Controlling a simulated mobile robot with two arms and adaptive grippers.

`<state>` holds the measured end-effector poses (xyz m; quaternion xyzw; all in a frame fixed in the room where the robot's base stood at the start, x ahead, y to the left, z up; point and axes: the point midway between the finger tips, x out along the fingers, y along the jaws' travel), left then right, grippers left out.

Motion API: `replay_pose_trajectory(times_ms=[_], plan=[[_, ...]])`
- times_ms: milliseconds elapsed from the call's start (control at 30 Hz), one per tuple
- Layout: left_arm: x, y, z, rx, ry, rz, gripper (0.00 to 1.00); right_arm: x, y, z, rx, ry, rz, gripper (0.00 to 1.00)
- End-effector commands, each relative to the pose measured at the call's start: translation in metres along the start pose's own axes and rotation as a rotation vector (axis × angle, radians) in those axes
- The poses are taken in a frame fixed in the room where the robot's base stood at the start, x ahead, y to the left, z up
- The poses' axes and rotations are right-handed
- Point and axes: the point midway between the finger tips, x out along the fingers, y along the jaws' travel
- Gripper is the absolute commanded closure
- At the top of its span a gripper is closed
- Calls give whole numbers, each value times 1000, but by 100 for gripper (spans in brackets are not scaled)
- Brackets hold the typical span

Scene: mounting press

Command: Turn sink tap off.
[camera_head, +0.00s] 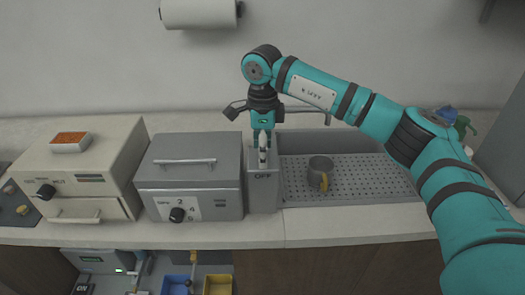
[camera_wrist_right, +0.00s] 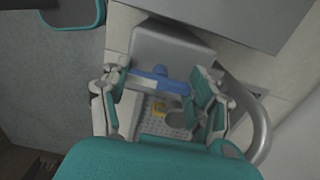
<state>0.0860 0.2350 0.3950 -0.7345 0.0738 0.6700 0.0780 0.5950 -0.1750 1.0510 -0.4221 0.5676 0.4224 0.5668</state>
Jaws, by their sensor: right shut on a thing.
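My right gripper (camera_head: 264,152) points down in front of the wall, above the grey box marked OFF (camera_head: 263,193) at the sink's left end. In the right wrist view its two fingers (camera_wrist_right: 162,82) are on either side of a blue handle (camera_wrist_right: 160,77), shut on it. The handle is hidden behind the gripper in the head view. The sink (camera_head: 345,178) has a perforated bottom. A curved metal spout (camera_head: 308,109) reaches over it and also shows in the wrist view (camera_wrist_right: 264,130). I cannot make out any water. My left gripper is not in view.
A grey mug (camera_head: 319,169) with a yellow handle stands in the sink. Left of the OFF box are a grey machine (camera_head: 190,190) and a beige one (camera_head: 93,165). A paper roll (camera_head: 199,12) hangs on the wall. The counter's front strip (camera_head: 340,222) is clear.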

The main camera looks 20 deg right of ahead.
Motion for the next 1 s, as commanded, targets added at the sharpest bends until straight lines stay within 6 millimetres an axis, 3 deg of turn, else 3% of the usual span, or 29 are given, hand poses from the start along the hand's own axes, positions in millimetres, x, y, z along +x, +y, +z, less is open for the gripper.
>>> replay_pose_trajectory(times_ms=[467, 500, 633, 1000], plan=[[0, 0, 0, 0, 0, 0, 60, -4, -2, 0, -10, -6, -8, 71], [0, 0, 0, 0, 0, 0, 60, -4, -2, 0, -10, -6, -8, 34], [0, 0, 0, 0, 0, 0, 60, -3, -1, 0, -10, -4, -5, 17], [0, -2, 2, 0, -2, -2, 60, -6, -1, 0, -11, -3, -3, 15]])
